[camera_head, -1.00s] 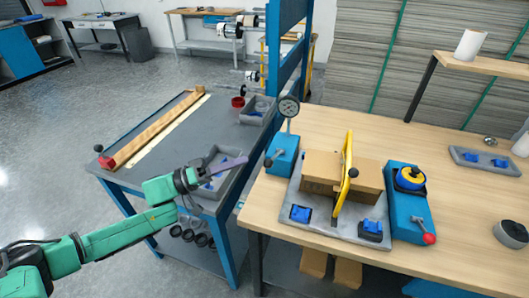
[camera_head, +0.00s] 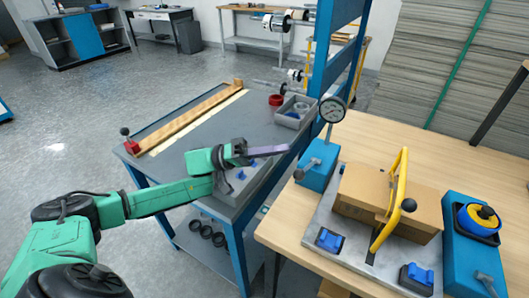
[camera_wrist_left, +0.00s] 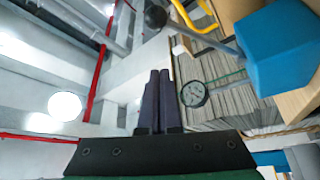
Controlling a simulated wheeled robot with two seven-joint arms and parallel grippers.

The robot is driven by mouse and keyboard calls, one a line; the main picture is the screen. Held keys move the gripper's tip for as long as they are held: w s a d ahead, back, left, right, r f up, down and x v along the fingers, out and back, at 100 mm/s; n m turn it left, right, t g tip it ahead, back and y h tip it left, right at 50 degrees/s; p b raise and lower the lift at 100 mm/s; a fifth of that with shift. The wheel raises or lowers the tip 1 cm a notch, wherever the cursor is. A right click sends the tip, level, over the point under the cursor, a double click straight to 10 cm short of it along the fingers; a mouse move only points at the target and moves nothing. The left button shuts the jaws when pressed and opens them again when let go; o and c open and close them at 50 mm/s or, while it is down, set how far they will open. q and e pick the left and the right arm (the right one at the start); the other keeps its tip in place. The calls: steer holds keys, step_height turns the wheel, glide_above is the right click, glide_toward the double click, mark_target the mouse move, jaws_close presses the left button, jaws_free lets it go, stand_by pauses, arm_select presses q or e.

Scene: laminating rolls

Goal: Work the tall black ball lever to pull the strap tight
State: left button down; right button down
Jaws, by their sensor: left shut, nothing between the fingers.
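A blue block (camera_head: 318,163) with a round dial gauge (camera_head: 333,110) carries a lever whose dark ball (camera_head: 298,174) points toward the front left. In the left wrist view the blue block (camera_wrist_left: 282,48) and the lever's ball (camera_wrist_left: 156,16) show beyond my fingers.
A grey table (camera_head: 190,160) at left holds a wooden bar (camera_head: 188,115), a red-based lever (camera_head: 130,146) and grey trays. Blue posts (camera_head: 322,62) rise between it and the wooden workbench (camera_head: 385,150). Another blue unit (camera_head: 462,255) with a yellow-and-blue knob stands at right.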

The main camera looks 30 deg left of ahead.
mark_target(308, 166)
arm_select(q)
steer(key=d, duration=0.1)
steer(key=s+d, duration=0.1)
steer(key=s+d+f, duration=0.1)
steer(key=d, duration=0.1)
steer(key=shift+d+f, duration=0.1)
arm_select(e)
steer(key=shift+s, duration=0.4)
arm_select(q)
steer(key=shift+f, duration=0.15)
steer(key=f, duration=0.1)
steer(key=s+f, duration=0.1)
steer(key=f, duration=0.1)
steer(key=shift+s+f, duration=0.15)
steer(key=shift+s, duration=0.05)
arm_select(e)
steer(key=shift+s, duration=0.15)
